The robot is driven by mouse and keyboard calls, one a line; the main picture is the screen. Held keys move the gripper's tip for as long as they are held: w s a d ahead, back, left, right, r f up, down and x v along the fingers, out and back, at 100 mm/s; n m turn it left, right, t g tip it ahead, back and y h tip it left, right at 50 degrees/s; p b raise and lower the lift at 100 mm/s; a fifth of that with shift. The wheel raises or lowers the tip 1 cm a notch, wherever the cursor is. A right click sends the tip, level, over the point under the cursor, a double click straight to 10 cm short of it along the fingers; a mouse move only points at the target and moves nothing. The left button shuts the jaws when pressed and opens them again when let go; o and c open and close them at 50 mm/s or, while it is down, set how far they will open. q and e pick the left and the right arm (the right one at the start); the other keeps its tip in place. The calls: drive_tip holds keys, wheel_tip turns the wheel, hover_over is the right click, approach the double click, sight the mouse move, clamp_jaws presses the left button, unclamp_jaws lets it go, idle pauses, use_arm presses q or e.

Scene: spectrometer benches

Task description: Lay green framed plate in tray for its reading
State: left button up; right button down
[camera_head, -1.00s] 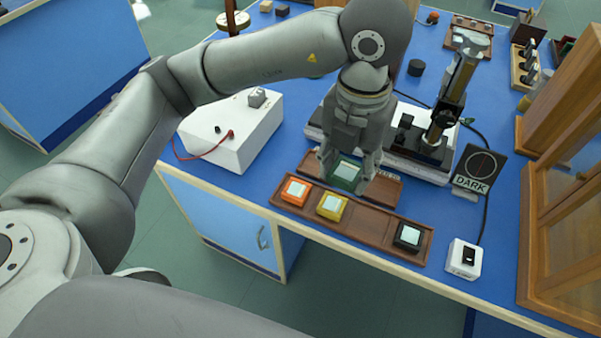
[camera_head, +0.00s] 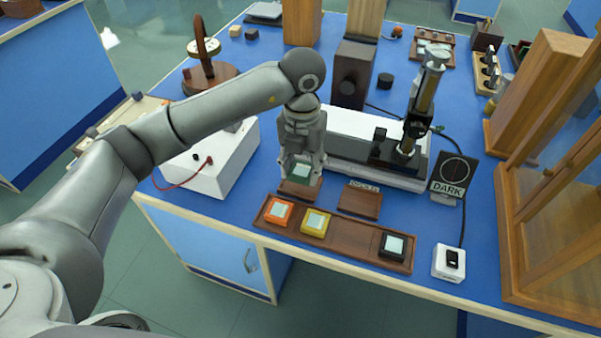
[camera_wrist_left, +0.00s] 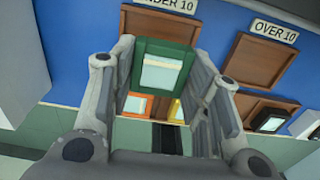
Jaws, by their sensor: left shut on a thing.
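My left gripper (camera_head: 301,172) is shut on the green framed plate (camera_head: 301,170), which has a pale centre. The plate also shows between the fingers in the left wrist view (camera_wrist_left: 162,72). It is over the left wooden tray (camera_head: 298,190), whose label reads "NDER 10" in the wrist view, its start cut off; the wrist view shows the tray (camera_wrist_left: 150,22) behind the plate. A gap between plate and tray is hard to judge. The other tray (camera_head: 359,203), labelled "OVER 10" in the wrist view (camera_wrist_left: 256,62), looks empty. My right gripper is not in view.
A long wooden rack (camera_head: 350,242) in front holds an orange plate (camera_head: 279,212), a yellow plate (camera_head: 315,222) and a black plate (camera_head: 392,245). A white box (camera_head: 215,165) stands left, an optical instrument (camera_head: 400,150) behind, a DARK sign (camera_head: 452,177) and white switch (camera_head: 449,262) right.

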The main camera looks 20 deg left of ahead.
sight(301, 167)
use_arm(q)
drive_tip(key=shift+w+a+f, duration=0.15)
drive_tip(key=shift+f, duration=0.1)
wheel_tip(301, 167, down, 3)
drive_tip(key=shift+w+a+f+p, duration=0.1)
drive_tip(key=shift+w+a+p, duration=0.05)
drive_tip(key=shift+p, duration=0.3)
drive_tip(key=shift+f, duration=0.2)
drive_tip(key=shift+f, duration=0.1)
drive_tip(key=o, duration=0.5)
drive_tip(key=shift+f, duration=0.1)
drive_tip(key=o, duration=0.5)
